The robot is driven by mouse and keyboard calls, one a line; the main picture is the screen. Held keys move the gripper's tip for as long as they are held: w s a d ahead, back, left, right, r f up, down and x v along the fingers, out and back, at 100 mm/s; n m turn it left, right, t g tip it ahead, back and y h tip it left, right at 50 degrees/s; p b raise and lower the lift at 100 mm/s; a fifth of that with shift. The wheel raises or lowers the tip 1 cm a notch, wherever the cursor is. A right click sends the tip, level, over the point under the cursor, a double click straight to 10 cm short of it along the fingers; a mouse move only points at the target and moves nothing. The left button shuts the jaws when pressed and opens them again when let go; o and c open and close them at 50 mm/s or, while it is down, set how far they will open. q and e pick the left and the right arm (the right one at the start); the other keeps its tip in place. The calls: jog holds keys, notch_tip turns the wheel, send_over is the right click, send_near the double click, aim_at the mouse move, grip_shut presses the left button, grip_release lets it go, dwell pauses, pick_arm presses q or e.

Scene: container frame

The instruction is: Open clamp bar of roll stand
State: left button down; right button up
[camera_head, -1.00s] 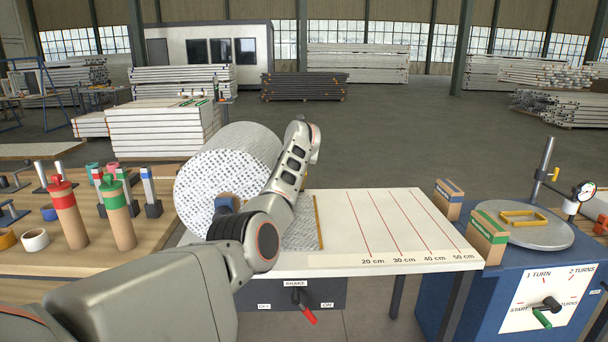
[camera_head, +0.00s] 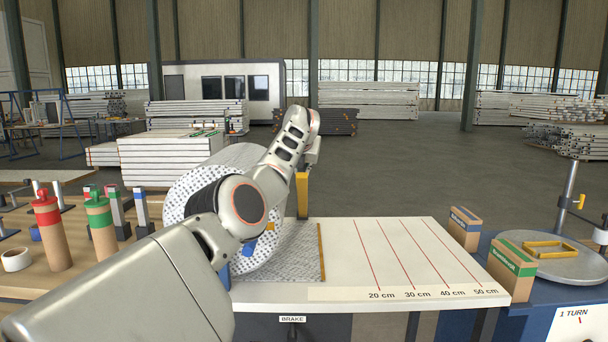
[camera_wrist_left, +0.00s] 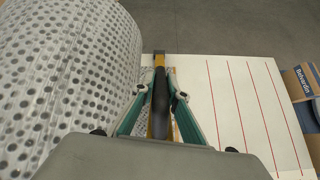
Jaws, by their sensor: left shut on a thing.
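My left gripper (camera_wrist_left: 162,95) is shut on the clamp bar, a yellow bar with a dark grip (camera_wrist_left: 161,92), in the left wrist view. The head view shows a yellow piece of the clamp bar (camera_head: 302,195) standing up beside the roll, below my wrist. My arm hides the gripper's fingers and much of the bar there. The dotted white roll (camera_head: 190,190) lies behind my arm, and its sheet (camera_head: 298,258) reaches onto the white table. A thin yellow strip (camera_head: 322,252) lies at the sheet's right end. My right gripper is not in view.
The white table (camera_head: 400,255) is bare right of the strip, with red marks from 20 to 50 cm. Two boxes (camera_head: 512,268) and a round plate (camera_head: 570,258) stand at the right. Red- and green-topped cylinders (camera_head: 100,225) stand at the left.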

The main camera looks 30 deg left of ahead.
pick_arm(q)
jog(key=shift+r, duration=0.1)
dwell(0.3)
jog(key=c, duration=2)
grip_release()
jog(key=shift+a, duration=0.1)
jog(key=shift+s+d+r, duration=0.25)
jog(key=shift+d+r, duration=0.05)
jog(key=shift+r, duration=0.05)
jog(key=shift+v, duration=5.45)
